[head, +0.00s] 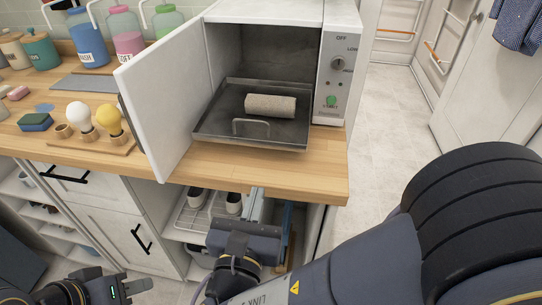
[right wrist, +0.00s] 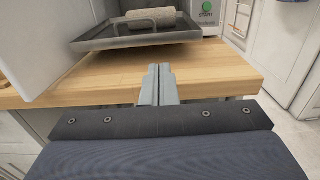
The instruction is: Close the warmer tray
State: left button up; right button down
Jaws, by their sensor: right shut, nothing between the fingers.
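The white warmer (head: 330,20) stands on the wooden counter with its door (head: 160,95) swung wide open to the left. Its dark metal tray (head: 215,132) sticks out of the opening over the counter, with a wire handle (head: 252,121) at its front. A rolled beige towel (head: 270,105) lies on the tray. My right gripper (head: 258,205) is shut and empty, below and in front of the counter's front edge. In the right wrist view its fingertips (right wrist: 158,70) point toward the tray (right wrist: 130,42), apart from it. My left gripper (head: 130,285) is low at the bottom left, away from the warmer; its jaws are unclear.
The wooden counter (head: 270,175) ends just right of the warmer. Colored bulbs on a wooden stand (head: 95,143), a sponge (head: 35,122) and several jars (head: 85,40) are left of the door. Below are a cabinet (head: 110,230) and open shelves. Floor lies clear at right.

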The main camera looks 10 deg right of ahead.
aim_at(271, 144)
jog(key=x, duration=1.2)
jog(key=shift+w+d+f, duration=0.1)
jog(key=shift+w, duration=0.05)
